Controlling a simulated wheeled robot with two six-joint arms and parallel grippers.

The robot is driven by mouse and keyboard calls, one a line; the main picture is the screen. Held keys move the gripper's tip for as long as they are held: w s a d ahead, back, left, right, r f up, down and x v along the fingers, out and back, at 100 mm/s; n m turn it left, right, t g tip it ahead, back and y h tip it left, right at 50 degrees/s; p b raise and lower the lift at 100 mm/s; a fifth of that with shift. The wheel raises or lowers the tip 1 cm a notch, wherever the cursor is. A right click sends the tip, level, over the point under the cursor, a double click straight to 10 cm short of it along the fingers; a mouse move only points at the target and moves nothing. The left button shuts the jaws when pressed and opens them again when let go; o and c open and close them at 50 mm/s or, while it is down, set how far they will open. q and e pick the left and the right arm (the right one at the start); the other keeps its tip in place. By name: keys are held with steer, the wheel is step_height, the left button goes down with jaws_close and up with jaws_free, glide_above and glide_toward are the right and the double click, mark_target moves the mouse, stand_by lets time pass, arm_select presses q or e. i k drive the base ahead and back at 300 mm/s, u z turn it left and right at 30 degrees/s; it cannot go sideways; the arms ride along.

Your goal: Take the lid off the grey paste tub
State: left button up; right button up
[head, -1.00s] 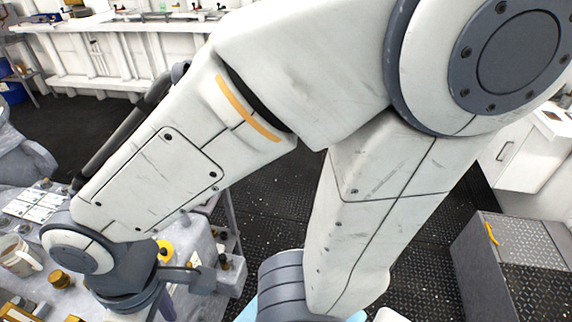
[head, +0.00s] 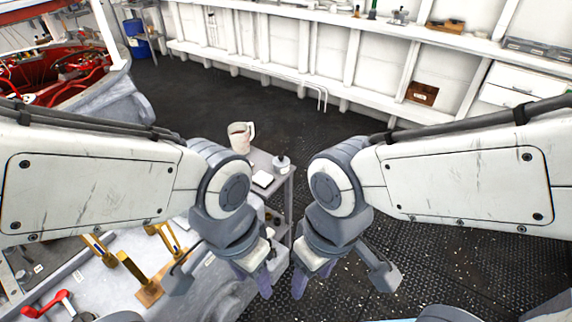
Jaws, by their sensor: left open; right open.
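A small light-grey pot with a dark knob on top (head: 281,164) stands on the narrow side table right of centre. It may be the paste tub with its lid on; it is too small to be sure. My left gripper (head: 254,282) points down near the right edge of the workbench, open and with nothing seen in it. My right gripper (head: 306,278) hangs just right of it over the floor, also open and empty. Both grippers are nearer to me than the pot and apart from it. My wrists hide part of the bench and side table.
A pale jug (head: 240,137) and a white square piece (head: 263,180) are near the pot. The workbench (head: 205,296) at lower left carries brass-coloured brackets (head: 130,268) and a red-handled tool (head: 60,305). The dark floor (head: 450,250) at right is clear.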

mark_target(281, 161)
steer(key=z, duration=0.5)
steer(key=k, duration=0.65)
steer(key=z, duration=0.85)
steer(key=k, duration=0.6)
steer(key=z, duration=0.25)
steer(key=i, duration=1.7)
steer(key=u, duration=1.05)
steer(key=i, duration=1)
steer(key=u, duration=1.65)
steer(key=i, duration=0.55)
steer(key=u, duration=0.55)
